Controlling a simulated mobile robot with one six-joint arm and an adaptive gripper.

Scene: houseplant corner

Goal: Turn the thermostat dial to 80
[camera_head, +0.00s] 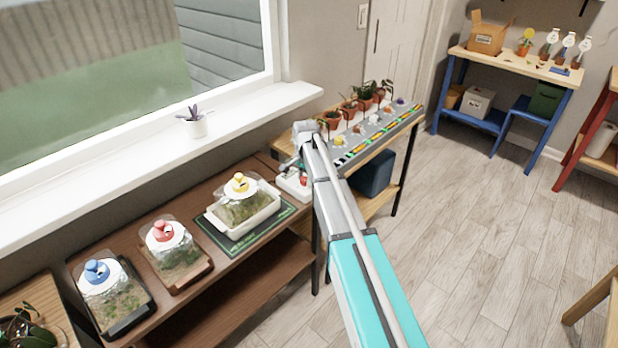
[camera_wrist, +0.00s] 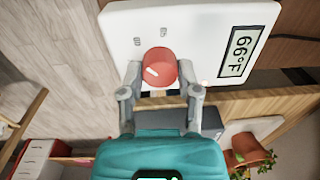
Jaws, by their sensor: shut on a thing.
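The thermostat is a white box (camera_wrist: 205,25) with a red round dial (camera_wrist: 158,66) and a small display (camera_wrist: 241,51) that reads 66°F, seen turned sideways in the wrist view. The dial has a short white mark on its face, toward its lower left there. My gripper (camera_wrist: 161,84) has its grey fingers on either side of the dial and is shut on it. In the head view the thermostat (camera_head: 290,186) sits at the right end of the brown shelf, and my arm hides part of it.
A white tray terrarium with a yellow knob (camera_head: 240,184) stands on a green-edged mat left of the thermostat. Terrariums with red (camera_head: 163,230) and blue (camera_head: 96,271) knobs stand further left. Potted plants (camera_head: 365,96) stand behind a coloured strip. Floor (camera_head: 470,210) is open at right.

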